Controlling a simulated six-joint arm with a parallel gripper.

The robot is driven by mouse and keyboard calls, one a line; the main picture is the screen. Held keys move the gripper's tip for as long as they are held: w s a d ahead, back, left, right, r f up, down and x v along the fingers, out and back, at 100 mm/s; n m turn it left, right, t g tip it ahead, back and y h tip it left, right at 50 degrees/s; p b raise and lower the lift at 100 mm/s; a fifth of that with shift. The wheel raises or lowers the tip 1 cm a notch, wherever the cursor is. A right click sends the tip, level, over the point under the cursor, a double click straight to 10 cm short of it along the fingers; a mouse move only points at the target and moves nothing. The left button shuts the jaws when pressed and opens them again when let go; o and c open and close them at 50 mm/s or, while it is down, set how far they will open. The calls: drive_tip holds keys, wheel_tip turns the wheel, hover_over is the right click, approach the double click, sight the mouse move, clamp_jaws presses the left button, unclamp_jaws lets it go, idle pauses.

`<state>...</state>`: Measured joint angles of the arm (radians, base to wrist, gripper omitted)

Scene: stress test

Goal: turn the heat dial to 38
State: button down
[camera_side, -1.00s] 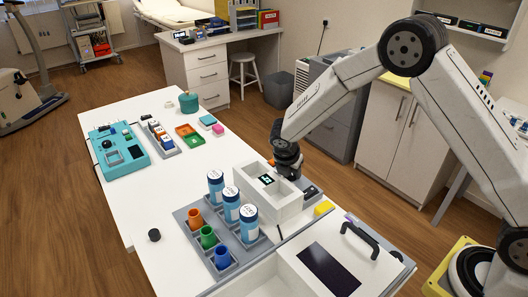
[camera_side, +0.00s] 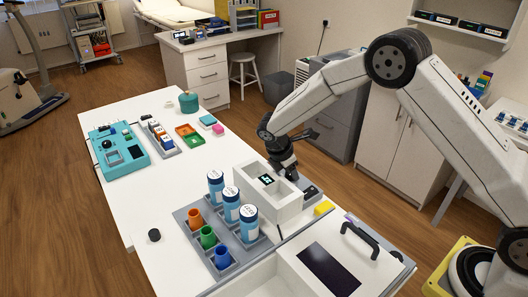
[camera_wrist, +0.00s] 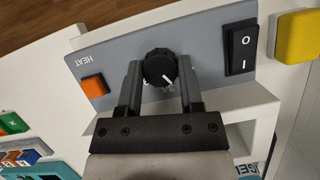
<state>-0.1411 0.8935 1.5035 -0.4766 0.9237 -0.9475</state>
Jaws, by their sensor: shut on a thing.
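The heat dial (camera_wrist: 158,64) is a black ribbed knob with a white pointer line, on a grey sloping panel (camera_wrist: 205,52) marked HEAT. In the wrist view its pointer slants to the lower right. My gripper (camera_wrist: 160,75) is shut on the dial, one finger on each side. In the side view my gripper (camera_side: 284,172) reaches down behind the white bath unit (camera_side: 284,206) and hides the dial. The unit's small dark display (camera_side: 266,179) shows pale green digits too small to read surely. The scale near the dial is mostly hidden.
On the same panel are an orange button (camera_wrist: 94,86) and a black rocker switch (camera_wrist: 241,48). A yellow block (camera_side: 323,208) sits close by. Blue-labelled bottles (camera_side: 231,205) and coloured cups (camera_side: 208,237) stand in a grey rack in front of the unit.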

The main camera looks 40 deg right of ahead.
drive_tip(key=m, duration=0.2)
drive_tip(key=m+g, duration=0.1)
drive_tip(key=m, duration=0.1)
drive_tip(key=shift+w+m+g+y, duration=0.1)
drive_tip(key=shift+m+g+y, duration=0.2)
drive_tip(key=shift+y, duration=0.1)
drive_tip(key=m+g+y, duration=0.1)
drive_tip(key=m, duration=0.3)
drive_tip(key=shift+d+m, duration=0.1)
drive_tip(key=shift+m, duration=0.2)
drive_tip(key=m+y, duration=0.1)
drive_tip(key=m, duration=0.1)
drive_tip(key=m+g, duration=0.1)
drive_tip(key=m, duration=0.1)
drive_tip(key=shift+d+m+y, duration=0.1)
drive_tip(key=shift+m+y, duration=0.2)
drive_tip(key=shift+y, duration=0.1)
drive_tip(key=shift+m+y, duration=0.8)
drive_tip(key=shift+m, duration=1.1)
drive_tip(key=shift+c, duration=1.2)
unclamp_jaws()
drive_tip(key=shift+w+r, duration=0.1)
